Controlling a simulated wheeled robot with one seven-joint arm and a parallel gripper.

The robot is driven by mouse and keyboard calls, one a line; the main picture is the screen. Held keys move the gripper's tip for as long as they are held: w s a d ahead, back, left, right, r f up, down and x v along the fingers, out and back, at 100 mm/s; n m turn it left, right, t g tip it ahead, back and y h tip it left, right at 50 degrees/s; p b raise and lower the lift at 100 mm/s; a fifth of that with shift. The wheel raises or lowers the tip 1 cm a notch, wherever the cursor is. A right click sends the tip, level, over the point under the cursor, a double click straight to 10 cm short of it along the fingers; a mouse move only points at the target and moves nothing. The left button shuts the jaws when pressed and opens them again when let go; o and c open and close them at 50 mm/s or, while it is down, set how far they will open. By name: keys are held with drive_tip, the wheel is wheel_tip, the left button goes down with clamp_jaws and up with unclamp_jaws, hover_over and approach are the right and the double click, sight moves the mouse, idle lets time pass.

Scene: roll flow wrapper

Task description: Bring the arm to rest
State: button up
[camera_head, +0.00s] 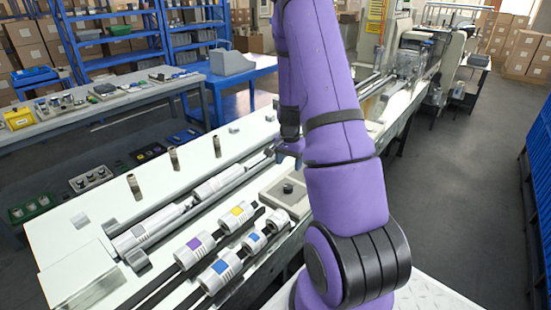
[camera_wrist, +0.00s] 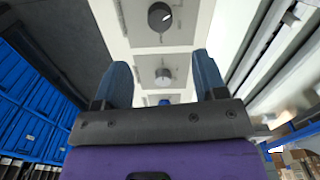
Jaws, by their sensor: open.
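My purple arm (camera_head: 325,95) reaches up and over the white machine bed in the head view, then bends down toward it. My gripper (camera_wrist: 164,72) shows in the wrist view with its two blue fingers spread apart and nothing between them. Beyond the fingers are grey plates with dark round knobs (camera_wrist: 162,76) on a white surface. In the head view the gripper is mostly hidden behind the arm; a small bluish part shows left of the forearm, above the bed.
Rolls with purple, yellow and blue labels (camera_head: 193,250) lie on the machine bed. A grey plate with a black knob (camera_head: 288,187) sits close to my arm. A side table (camera_head: 130,98) with parts stands at left. Blue crates (camera_head: 538,190) line the right; the floor (camera_head: 450,180) between is clear.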

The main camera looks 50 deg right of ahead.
drive_tip(key=s+a+r+n+t, duration=0.1)
drive_tip(key=a+r+n, duration=0.3)
drive_tip(key=a+r, duration=0.65)
drive_tip(key=a+r+n+t, duration=0.2)
drive_tip(key=a+r+n, duration=0.2)
drive_tip(key=a+r, duration=0.65)
drive_tip(key=s+a+r+n+t, duration=0.1)
drive_tip(key=s+a+r+n, duration=0.2)
drive_tip(key=s, duration=0.6)
drive_tip(key=s+a+r+n+t, duration=0.1)
drive_tip(key=s+a+r+n, duration=0.3)
drive_tip(key=s+a+r, duration=0.2)
wheel_tip(320, 180, up, 4)
drive_tip(key=s, duration=0.2)
drive_tip(key=shift+s+a+f+n, duration=0.15)
drive_tip(key=shift+s+a+n, duration=0.15)
drive_tip(key=shift+s+a, duration=0.1)
drive_tip(key=shift+w, duration=0.1)
